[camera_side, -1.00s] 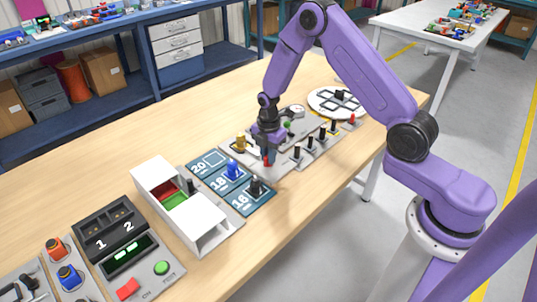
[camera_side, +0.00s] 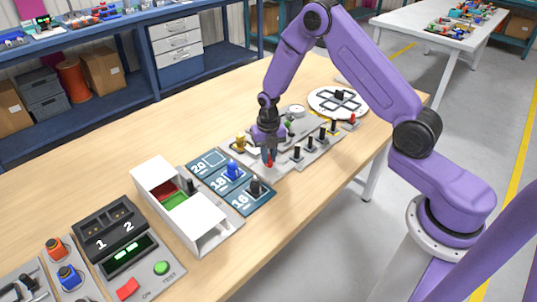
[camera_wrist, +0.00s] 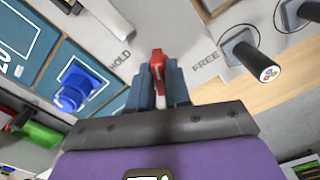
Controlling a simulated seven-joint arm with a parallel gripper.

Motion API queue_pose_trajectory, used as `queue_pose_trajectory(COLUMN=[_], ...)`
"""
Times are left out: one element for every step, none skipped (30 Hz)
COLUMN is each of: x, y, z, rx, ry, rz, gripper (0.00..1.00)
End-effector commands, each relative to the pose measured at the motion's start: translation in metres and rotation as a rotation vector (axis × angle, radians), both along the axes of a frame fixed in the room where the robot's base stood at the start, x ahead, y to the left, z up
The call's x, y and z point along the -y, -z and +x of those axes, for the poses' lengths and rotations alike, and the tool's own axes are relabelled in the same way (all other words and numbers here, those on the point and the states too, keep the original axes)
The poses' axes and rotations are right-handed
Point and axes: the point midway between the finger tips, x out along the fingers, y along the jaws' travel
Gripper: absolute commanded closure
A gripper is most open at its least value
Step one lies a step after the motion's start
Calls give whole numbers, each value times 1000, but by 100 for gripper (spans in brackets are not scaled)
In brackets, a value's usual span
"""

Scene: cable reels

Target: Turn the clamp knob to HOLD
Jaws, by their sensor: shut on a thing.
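The red clamp knob (camera_wrist: 157,68) stands on a light grey panel between the printed words HOLD (camera_wrist: 120,60) and FREE (camera_wrist: 205,61) in the wrist view. It points roughly between the two words, so I cannot tell a clear setting. My gripper (camera_wrist: 158,88) is shut on the knob, with a blue-grey finger on each side. In the side view my gripper (camera_side: 268,152) reaches down to the panel and the red knob (camera_side: 270,163) shows at its fingertips. The labels are hidden or too small there.
A blue plug (camera_wrist: 80,88) on a blue mat lies left of the knob, and a dark peg (camera_wrist: 245,55) stands to the right. The side view shows several pegs (camera_side: 310,143), a white open box (camera_side: 192,212) and a round white plate (camera_side: 322,98) nearby.

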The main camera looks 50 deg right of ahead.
Motion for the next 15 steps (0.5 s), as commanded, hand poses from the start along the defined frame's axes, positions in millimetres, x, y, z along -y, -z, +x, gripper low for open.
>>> queue_pose_trajectory(x=[0, 0, 0, 0, 0, 0, 0, 0, 0, 0, 0, 0, 0, 0, 0], y=[-1, -1, -1, -1, -1, -1, -1, -1, -1, -1, -1, -1, -1, -1, -1], z=[1, 1, 1, 1, 1, 1, 1, 1, 1, 1, 1, 1, 1, 1, 1], rx=[1, 1, 1, 1, 1, 2, 2, 2, 2, 2, 4, 4, 4, 4, 4], ry=[1, 1, -2, -10, -24, -54, -83, -116, -165, -202, -239, -287, -323, -359, -407], rz=[0, 0, 0, 0, 0, 0, 0, 0, 0, 0, 0, 0, 0, 0, 0], gripper=[100, 100, 100, 100, 100, 100, 100, 100, 100, 100, 100, 100, 100, 100, 100])
